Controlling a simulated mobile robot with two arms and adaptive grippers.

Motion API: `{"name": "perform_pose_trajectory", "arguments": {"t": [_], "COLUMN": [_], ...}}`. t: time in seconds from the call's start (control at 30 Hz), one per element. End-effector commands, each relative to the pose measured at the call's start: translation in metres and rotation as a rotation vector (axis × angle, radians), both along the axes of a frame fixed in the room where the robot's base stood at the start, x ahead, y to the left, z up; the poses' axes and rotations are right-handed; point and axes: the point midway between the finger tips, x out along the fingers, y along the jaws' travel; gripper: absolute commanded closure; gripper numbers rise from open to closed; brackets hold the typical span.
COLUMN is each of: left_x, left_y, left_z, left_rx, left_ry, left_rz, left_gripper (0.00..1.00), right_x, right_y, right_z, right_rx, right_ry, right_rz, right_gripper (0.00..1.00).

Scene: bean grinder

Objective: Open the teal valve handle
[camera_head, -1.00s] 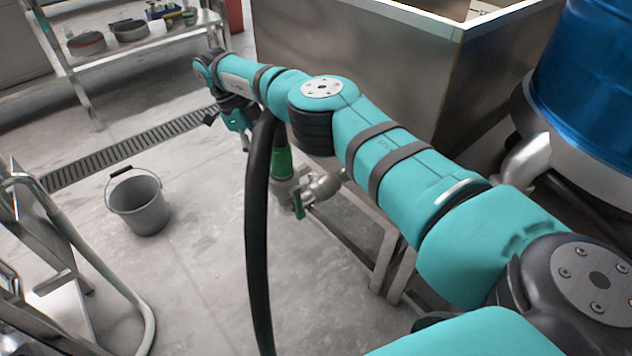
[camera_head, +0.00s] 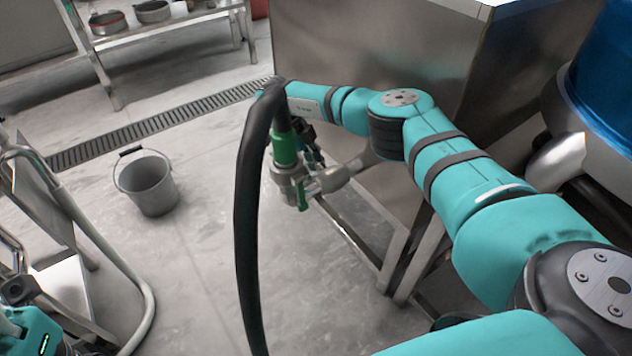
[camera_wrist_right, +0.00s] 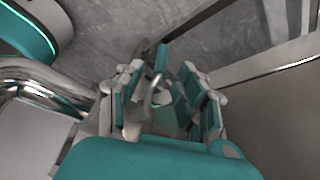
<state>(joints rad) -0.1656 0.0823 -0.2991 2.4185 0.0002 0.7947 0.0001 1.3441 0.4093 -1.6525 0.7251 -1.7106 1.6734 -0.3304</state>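The valve (camera_head: 290,175) hangs at the end of a metal pipe below the steel tank in the head view, with a green collar above it. Its narrow green-teal handle (camera_head: 303,193) points downward there. My right gripper (camera_head: 311,148) is just behind the valve and partly hidden by the collar and hose. In the right wrist view my right gripper (camera_wrist_right: 158,97) has its teal-padded fingers spread apart. A flat teal piece, apparently the handle (camera_wrist_right: 161,58), stands beyond and between the fingertips; contact cannot be made out. Part of my left arm shows at the lower left; its fingers are unclear.
A thick black hose (camera_head: 250,210) hangs in front of the valve. The steel tank (camera_head: 375,60) and its leg frame stand behind and right. A grey bucket (camera_head: 150,188) stands on the floor. A metal tube frame (camera_head: 120,300) is at left. Open floor lies between.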

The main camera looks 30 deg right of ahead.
Motion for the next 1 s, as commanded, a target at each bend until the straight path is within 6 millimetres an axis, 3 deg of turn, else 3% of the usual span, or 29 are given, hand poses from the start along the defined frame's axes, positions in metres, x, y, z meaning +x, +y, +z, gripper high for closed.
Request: {"name": "perform_pose_trajectory", "arguments": {"t": [0.03, 0.2, 0.57, 0.87, 1.0], "left_x": [0.0, 0.001, 0.001, 0.001, 0.001], "left_y": [0.0, -0.001, -0.001, -0.002, -0.002], "left_z": [-0.001, 0.002, 0.004, 0.004, 0.004], "left_rx": [0.0, 0.002, 0.003, 0.003, 0.003], "left_ry": [-0.01, -0.027, -0.03, -0.03, -0.03], "left_rz": [0.0, 0.001, 0.001, 0.001, 0.0], "left_gripper": [1.0, 1.0, 1.0, 1.0, 1.0], "right_x": [-0.003, -0.008, -0.01, -0.01, -0.009], "right_y": [-0.003, -0.007, -0.008, -0.008, -0.008], "right_z": [-0.011, -0.026, -0.03, -0.03, -0.03], "right_rx": [0.0, 0.0, -0.001, 0.0, 0.0], "right_ry": [0.001, 0.0, -0.001, -0.001, -0.001], "right_rz": [0.0, 0.0, 0.0, 0.0, 0.0], "right_gripper": [0.63, 0.63, 0.63, 0.99, 1.0]}}
